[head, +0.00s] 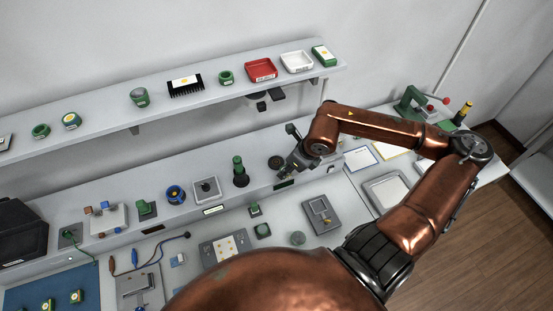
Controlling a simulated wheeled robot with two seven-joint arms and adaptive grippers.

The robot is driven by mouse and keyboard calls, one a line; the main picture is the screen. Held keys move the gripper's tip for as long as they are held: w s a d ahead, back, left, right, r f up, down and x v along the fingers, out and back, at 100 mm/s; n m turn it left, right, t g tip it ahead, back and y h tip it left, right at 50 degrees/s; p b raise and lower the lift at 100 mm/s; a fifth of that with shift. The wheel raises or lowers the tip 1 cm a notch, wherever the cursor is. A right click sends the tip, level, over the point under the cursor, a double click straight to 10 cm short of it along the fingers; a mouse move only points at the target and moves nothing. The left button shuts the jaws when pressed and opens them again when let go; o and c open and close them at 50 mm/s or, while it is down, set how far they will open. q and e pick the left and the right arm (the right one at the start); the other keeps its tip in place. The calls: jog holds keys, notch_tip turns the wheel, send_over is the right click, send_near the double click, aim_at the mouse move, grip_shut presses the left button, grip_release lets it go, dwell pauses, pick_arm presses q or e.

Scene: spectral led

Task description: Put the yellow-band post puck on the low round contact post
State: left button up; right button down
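My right gripper (288,160) is over the raised back ledge, beside a dark round piece (275,162). Its fingers are small and dark, and I cannot tell whether they hold anything. I cannot clearly pick out a yellow band on any puck. A round green piece with a blue and yellow top (71,121) sits on the upper shelf at the left. On the ledge, left of my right gripper, stand a tall green post (239,172) and a blue ring-like round piece (174,194). I cannot tell which round piece is the low contact post. My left gripper is out of view.
The upper shelf (110,105) holds round green pieces, a red tray (261,69) and a white tray (297,61). Small fixtures and cables cover the bench below the ledge. My copper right arm crosses the right side and hides part of the bench.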

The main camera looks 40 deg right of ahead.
jog(key=shift+d+r+m, duration=0.25)
jog(key=shift+r+m, duration=0.2)
jog(key=shift+m, duration=0.05)
jog(key=w+d+f+p, duration=0.2)
jog(key=w+d+f, duration=0.1)
jog(key=w, duration=0.5)
jog(key=p, duration=0.2)
send_near(274, 161)
jog(key=shift+w+a+f, duration=0.2)
jog(key=shift+w+a, duration=0.25)
jog(key=shift+w, duration=0.15)
jog(key=shift+w+d+f, duration=0.2)
jog(key=shift+w+f, duration=0.25)
jog(key=shift+f, duration=0.3)
notch_tip(274, 161, down, 2)
jog(key=shift+f+p, duration=0.1)
jog(key=shift+p, duration=0.5)
jog(key=shift+f, duration=0.3)
jog(key=shift+f, duration=0.1)
